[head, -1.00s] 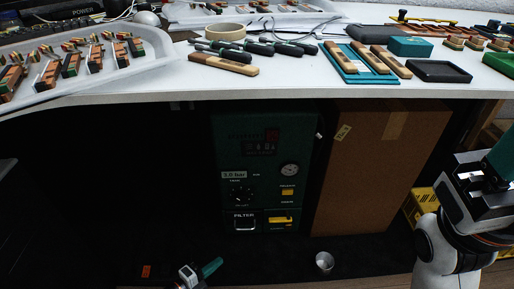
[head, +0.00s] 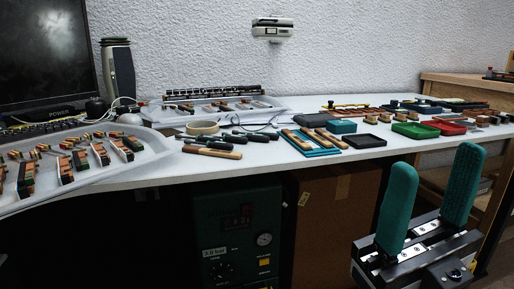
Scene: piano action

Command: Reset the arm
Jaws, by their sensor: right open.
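My right gripper (head: 430,205) shows at the lower right of the head view. Its two teal fingers point up and stand well apart, with nothing between them. It is in front of the white workbench (head: 240,165), near the bench's front edge, and appears clear of the things on top. My left gripper is out of view.
On the bench lie a tray of piano action parts (head: 75,165), screwdrivers, a wooden-handled tool (head: 212,152), a teal mat (head: 301,144), a black tray (head: 362,141), a green tray (head: 415,130) and a red tray (head: 447,127). A cardboard box (head: 325,225) and dark green unit (head: 235,240) stand below.

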